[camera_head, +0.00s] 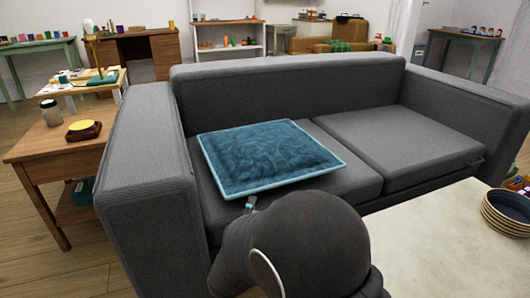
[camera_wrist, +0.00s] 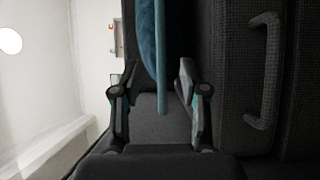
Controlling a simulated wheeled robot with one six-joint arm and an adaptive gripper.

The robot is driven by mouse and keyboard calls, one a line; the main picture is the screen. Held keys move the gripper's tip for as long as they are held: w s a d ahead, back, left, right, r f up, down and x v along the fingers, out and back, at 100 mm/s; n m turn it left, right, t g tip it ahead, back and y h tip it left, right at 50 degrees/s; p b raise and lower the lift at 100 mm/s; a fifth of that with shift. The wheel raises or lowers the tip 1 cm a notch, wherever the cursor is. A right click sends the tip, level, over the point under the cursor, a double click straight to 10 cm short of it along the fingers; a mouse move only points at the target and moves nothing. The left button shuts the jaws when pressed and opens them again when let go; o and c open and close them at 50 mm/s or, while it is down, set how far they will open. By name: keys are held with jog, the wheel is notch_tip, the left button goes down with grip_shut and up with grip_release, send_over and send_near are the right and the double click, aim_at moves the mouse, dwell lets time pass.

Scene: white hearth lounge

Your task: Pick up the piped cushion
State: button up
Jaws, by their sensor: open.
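The piped cushion (camera_head: 268,157) is a flat teal-blue square with a lighter piped rim. It lies on the left seat of the grey sofa (camera_head: 290,88), its near edge by the seat's front. My gripper (camera_head: 250,204) is at that near edge, mostly hidden behind my dark arm. In the wrist view, my gripper (camera_wrist: 156,88) is open, with a finger on either side of the cushion's edge (camera_wrist: 147,42). Gaps show between the fingers and the cushion. The far side of the cushion is out of the wrist view.
A pale table (camera_head: 440,240) with stacked bowls (camera_head: 507,211) stands at the near right. A wooden side table (camera_head: 55,150) with a jar (camera_head: 51,112) stands left of the sofa. A dark handle (camera_wrist: 264,70) shows on the sofa. The right seat (camera_head: 395,143) is clear.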

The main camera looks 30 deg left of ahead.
aim_at(262, 189)
jog(key=x, duration=0.5)
jog(key=shift+w+a, duration=0.1)
jog(key=shift+w, duration=0.2)
jog(key=shift+d+b+x, duration=0.15)
jog(key=shift+b+x, duration=0.1)
jog(key=shift+x, duration=1.1)
jog(key=shift+d+b+x, duration=0.15)
jog(key=shift+b+x, duration=0.05)
jog(key=shift+x, duration=1.1)
jog(key=shift+w+f, duration=0.1)
grip_shut()
